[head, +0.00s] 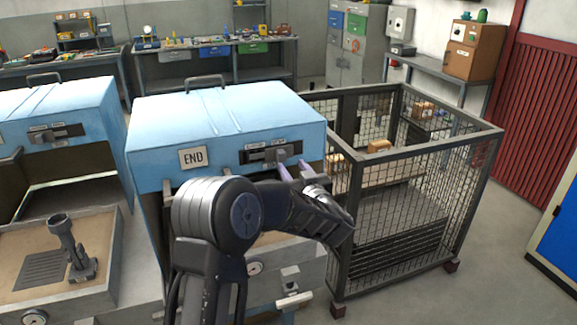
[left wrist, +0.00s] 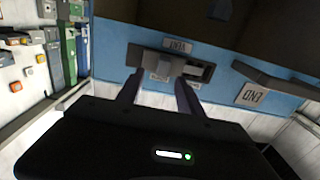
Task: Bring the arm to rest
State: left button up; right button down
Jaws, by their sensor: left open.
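My left gripper (head: 296,170) is open in front of the plate. In the left wrist view its two fingers (left wrist: 156,88) point at the knob, with nothing held between them. I cannot tell how far the tips are from it. My right gripper is not in view.
A wire mesh cage (head: 423,190) with boxes stands close to the right of the cabinet. A second blue cabinet (head: 55,108) and an open tray with a dark upright fixture (head: 68,240) are at left. Workbenches line the back wall.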

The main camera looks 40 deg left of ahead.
pick_arm(q)
jog(key=v, duration=0.2)
jog(key=shift+s+d, duration=0.2)
jog(key=shift+d, duration=0.05)
dwell(0.4)
jog(key=w+d+f+m+t+h, duration=0.2)
jog(key=w+d+f+m+h, duration=0.15)
jog(key=d+f+h, duration=0.8)
jog(key=s+d+f+m+g+h, duration=0.1)
jog(key=s+d+f+g+h, duration=0.1)
jog(key=s+d+f, duration=0.45)
jog(key=s+d+f+m+g+h, duration=0.1)
jog(key=s+d+f+m, duration=0.15)
jog(key=d+f, duration=0.7)
jog(key=s+d+f+g+h, duration=0.1)
jog(key=s+d+f+g, duration=0.2)
jog(key=s, duration=0.7)
jog(key=s+d+f+m+g+h, duration=0.1)
jog(key=s+d+f+g+h, duration=0.1)
jog(key=s+f, duration=0.6)
jog(key=s+d+f+m+g+h, duration=0.1)
jog(key=s+d+f+g, duration=0.2)
jog(key=s, duration=0.9)
notch_tip(320, 180, down, 2)
jog(key=shift+s+d+f+g, duration=0.15)
jog(key=shift+s+d+g, duration=0.25)
jog(key=shift+d, duration=0.1)
